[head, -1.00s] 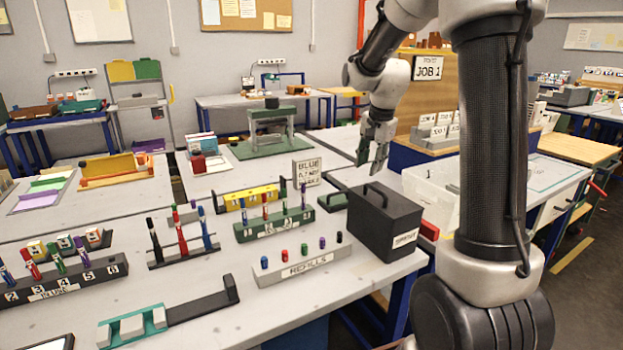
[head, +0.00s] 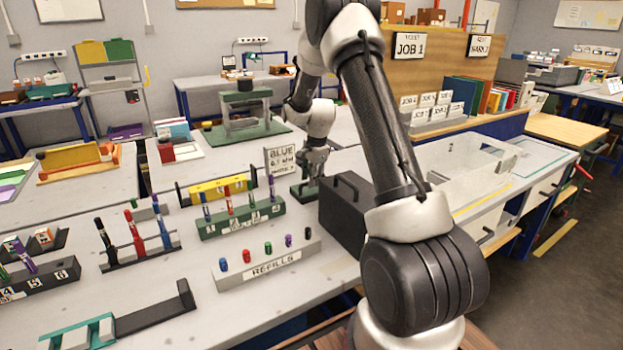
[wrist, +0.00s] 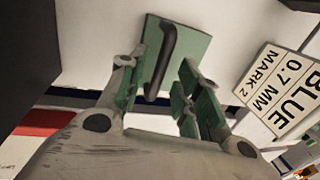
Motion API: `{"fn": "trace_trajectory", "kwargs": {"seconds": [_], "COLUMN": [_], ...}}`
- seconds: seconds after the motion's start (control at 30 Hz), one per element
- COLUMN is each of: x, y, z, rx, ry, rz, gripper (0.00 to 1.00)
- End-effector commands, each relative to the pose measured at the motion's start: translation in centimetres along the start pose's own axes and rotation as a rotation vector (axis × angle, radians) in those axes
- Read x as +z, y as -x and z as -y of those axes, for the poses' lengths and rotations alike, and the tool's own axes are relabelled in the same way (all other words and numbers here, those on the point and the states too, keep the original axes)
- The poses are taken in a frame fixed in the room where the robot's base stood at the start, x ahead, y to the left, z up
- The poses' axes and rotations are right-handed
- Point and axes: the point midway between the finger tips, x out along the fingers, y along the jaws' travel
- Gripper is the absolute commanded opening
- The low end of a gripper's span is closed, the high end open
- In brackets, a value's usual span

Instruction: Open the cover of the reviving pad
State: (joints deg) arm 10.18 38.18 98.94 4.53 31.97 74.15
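A green pad cover (wrist: 187,48) with a dark bar handle (wrist: 163,62) shows in the wrist view. In the head view the green pad (head: 305,190) lies on the bench, left of the black box, partly hidden by my gripper. My gripper (head: 314,168) points down just over it. In the wrist view my gripper (wrist: 164,72) has its green-padded fingers apart, one on each side of the handle. I cannot tell whether either finger touches the handle. The cover looks closed and flat.
A black lidded box (head: 345,215) stands close on the right. A "BLUE 0.7 MM MARK 2" sign (head: 282,160) stands behind the pad; it shows large in the wrist view (wrist: 285,90). A green pen rack (head: 240,222) and refill stand (head: 265,268) are at the left.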

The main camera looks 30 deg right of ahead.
Motion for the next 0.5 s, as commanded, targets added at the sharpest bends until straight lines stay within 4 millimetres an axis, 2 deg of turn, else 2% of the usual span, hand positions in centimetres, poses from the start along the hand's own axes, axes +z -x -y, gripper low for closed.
{"fn": "trace_trajectory", "kwargs": {"seconds": [0.33, 0.5], "x": [0.0, 0.0], "y": [-0.57, -0.56], "z": [0.01, 0.01], "rx": [0.0, 0.0], "ry": [0.001, 0.001], "rz": [0.0, 0.0], "gripper": [0.34, 0.03]}}
